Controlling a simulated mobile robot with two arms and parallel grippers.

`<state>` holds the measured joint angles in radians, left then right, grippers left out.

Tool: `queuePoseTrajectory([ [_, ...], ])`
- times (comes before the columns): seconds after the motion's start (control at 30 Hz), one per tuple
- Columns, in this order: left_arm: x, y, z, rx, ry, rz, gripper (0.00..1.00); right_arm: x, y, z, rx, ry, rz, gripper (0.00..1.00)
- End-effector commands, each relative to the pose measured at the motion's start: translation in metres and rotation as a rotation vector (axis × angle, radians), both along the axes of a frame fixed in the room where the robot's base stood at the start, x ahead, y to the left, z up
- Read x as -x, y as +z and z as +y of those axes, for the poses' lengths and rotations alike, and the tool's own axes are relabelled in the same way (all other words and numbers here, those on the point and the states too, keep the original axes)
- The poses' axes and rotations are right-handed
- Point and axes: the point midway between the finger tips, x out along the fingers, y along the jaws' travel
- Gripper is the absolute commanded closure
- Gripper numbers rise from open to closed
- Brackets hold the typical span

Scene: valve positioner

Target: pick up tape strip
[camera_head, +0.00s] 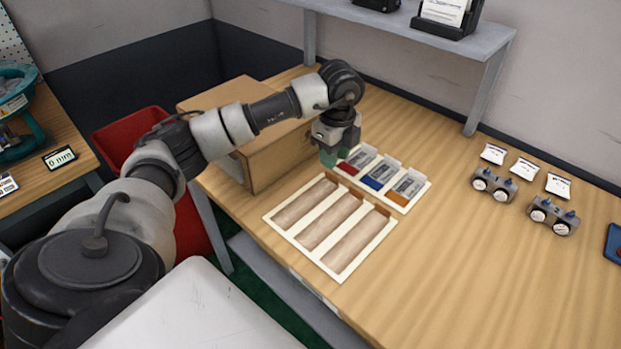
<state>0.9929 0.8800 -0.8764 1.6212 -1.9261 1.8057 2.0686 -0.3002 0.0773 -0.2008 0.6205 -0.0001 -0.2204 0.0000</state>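My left gripper (336,156) reaches in from the left and points down, with greenish fingertips, at the back left end of a small white tray (420,197). This tray holds three small grey-and-white packs with coloured fronts: red (347,168), blue (372,183) and orange (397,199). The fingertips are next to the red-fronted pack; I cannot tell whether they touch it, or how far apart they are. I cannot tell for sure which item is the tape strip. My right gripper is not in view.
A cream tray (347,270) with three long brownish slots lies in front. A cardboard box (270,160) stands left of it. Valve-like grey units (494,186) and white cards (525,169) lie at right. A shelf (480,42) overhangs the back. The front right tabletop is clear.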

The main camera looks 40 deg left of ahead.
Motion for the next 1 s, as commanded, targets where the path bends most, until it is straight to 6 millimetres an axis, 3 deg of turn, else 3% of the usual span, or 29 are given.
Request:
queuePoseTrajectory([
  [0.23,0.0,-0.021,-0.002,0.002,-0.002,0.002,0.67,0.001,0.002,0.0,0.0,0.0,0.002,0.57],
  [0.5,0.0,-0.059,-0.005,0.003,-0.002,0.001,0.67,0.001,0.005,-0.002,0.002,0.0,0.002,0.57],
  [0.8,-0.001,-0.063,-0.005,0.003,-0.004,-0.002,0.67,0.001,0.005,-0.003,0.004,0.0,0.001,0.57],
  [1.0,-0.001,-0.063,-0.005,0.003,-0.003,-0.002,0.98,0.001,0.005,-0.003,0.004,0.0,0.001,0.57],
])
